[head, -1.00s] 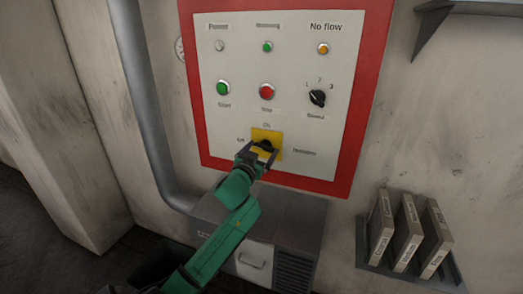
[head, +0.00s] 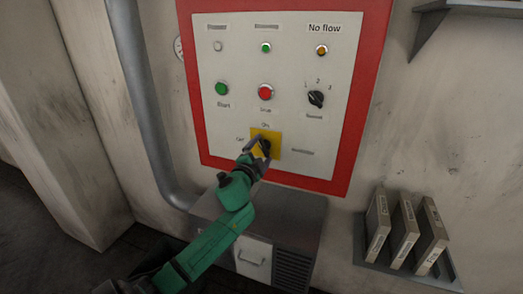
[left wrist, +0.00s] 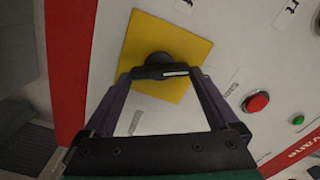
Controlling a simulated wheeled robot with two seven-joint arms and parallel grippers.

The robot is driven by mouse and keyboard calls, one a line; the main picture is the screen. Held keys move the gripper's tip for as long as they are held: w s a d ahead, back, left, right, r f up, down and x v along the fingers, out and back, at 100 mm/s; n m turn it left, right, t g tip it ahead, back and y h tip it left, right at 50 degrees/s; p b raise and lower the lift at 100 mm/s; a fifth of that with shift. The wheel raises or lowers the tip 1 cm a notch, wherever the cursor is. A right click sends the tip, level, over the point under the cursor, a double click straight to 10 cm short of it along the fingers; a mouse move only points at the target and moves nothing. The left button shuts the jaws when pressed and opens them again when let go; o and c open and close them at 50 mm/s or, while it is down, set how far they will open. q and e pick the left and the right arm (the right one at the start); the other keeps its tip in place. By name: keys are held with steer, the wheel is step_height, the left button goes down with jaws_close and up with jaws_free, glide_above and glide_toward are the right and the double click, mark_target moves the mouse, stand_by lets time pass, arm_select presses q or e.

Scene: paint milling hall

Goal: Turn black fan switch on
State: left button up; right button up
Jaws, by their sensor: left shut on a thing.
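The black fan switch (head: 266,146) is a rotary knob on a yellow square plate (head: 272,137), low on the control panel. It also shows in the left wrist view (left wrist: 158,60), with its yellow plate (left wrist: 185,47). My left gripper (head: 260,148) is shut on the knob. In the left wrist view its two fingers (left wrist: 160,74) close on the ends of the knob's handle. My right gripper is out of view.
The panel (head: 238,130) has a red frame (head: 365,115), a green button (head: 222,88), a red button (head: 265,91) and a small black selector (head: 316,98). A grey box (head: 295,215) stands below. Binders (head: 405,230) stand at right; a pipe (head: 145,110) runs at left.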

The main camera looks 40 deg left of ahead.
arm_select(q)
steer(key=m, duration=0.5)
steer(key=shift+f, duration=0.1)
steer(key=shift+m, duration=0.3)
stand_by(0.4)
steer(key=o, duration=1)
steer(key=shift+s+f, duration=0.1)
steer(key=b+v, duration=0.2)
steer(key=v, duration=1.2)
steer(key=shift+s+d, duration=0.2)
